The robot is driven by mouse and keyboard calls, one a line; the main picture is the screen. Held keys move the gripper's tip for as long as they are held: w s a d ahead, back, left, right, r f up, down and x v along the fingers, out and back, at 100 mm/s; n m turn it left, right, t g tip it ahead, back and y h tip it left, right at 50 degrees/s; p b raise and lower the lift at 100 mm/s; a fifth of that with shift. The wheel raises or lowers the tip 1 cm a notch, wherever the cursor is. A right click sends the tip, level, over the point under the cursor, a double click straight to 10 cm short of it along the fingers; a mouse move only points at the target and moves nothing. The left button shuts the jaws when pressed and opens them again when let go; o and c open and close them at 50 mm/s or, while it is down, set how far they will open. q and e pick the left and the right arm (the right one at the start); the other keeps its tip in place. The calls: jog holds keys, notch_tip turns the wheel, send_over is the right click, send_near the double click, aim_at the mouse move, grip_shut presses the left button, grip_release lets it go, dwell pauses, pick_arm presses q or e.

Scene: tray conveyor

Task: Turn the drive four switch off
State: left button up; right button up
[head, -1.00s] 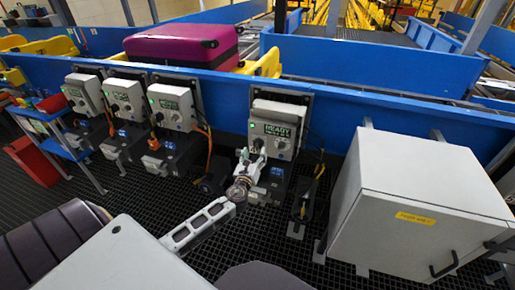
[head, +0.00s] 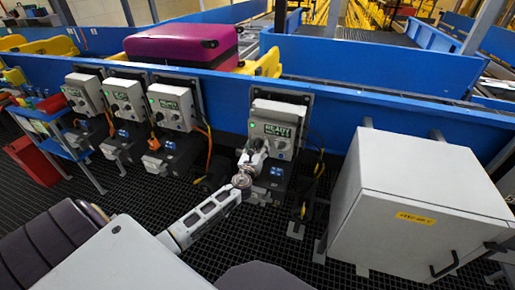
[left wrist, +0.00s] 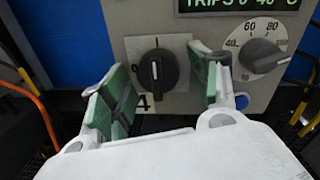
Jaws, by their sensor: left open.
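I cannot tell how deep the fingertips reach. In the head view my left gripper (head: 256,147) is in front of this box and hides the switch.
A temperature dial (left wrist: 258,58) sits close right of the switch. Several similar drive boxes (head: 172,107) stand to the left. A large grey cabinet (head: 415,200) stands to the right. The blue conveyor wall (head: 225,85) runs behind, with a magenta suitcase (head: 185,43) beyond.

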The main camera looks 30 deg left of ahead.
pick_arm(q)
jog(key=c, duration=1)
